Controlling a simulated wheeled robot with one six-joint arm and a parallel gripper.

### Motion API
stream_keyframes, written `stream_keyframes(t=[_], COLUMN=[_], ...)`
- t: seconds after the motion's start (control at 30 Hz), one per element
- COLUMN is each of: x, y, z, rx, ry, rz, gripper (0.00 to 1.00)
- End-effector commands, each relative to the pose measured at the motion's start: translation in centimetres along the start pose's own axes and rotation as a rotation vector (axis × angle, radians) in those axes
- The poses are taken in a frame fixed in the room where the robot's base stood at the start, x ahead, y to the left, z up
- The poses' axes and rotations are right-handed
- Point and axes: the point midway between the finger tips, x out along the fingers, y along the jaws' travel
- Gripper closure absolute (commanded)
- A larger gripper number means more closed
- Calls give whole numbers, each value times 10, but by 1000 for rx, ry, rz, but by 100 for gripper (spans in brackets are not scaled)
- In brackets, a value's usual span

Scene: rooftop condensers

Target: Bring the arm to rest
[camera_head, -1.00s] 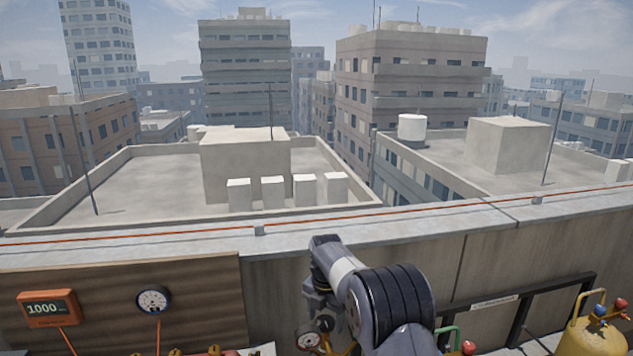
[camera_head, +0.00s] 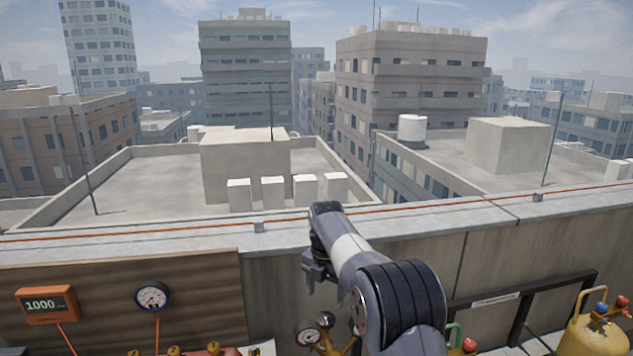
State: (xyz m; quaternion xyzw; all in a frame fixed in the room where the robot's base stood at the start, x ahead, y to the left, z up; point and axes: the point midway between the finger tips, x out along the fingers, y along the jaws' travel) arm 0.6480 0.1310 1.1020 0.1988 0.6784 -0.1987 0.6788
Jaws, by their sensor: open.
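My arm (camera_head: 400,300) reaches up from the bottom of the head view, with its wrist bent over in front of the parapet wall. My gripper (camera_head: 324,289) hangs below the wrist and points downward. Its two fingers are apart, and I see nothing held between them. It is above a round gauge with brass fittings (camera_head: 307,333), apart from it in the picture. The arm hides part of the wall and whatever is behind it.
A wooden board at left carries an orange display reading 1000 (camera_head: 46,304) and a round dial (camera_head: 152,297). Red and brass fittings (camera_head: 214,348) show at the bottom. A yellow cylinder (camera_head: 590,335) stands at right beside a black rail (camera_head: 522,318). The parapet (camera_head: 150,242) runs behind.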

Motion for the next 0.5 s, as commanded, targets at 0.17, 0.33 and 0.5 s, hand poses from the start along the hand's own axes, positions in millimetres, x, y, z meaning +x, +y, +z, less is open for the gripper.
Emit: stream_keyframes(t=[0.17,0.33,0.5], x=[-37,-2,31], y=[1,-1,-1], z=[0,-1,-1], rx=[0,0,0], ry=[-4,4,4], rz=[4,-4,-4], gripper=[33,33,33])
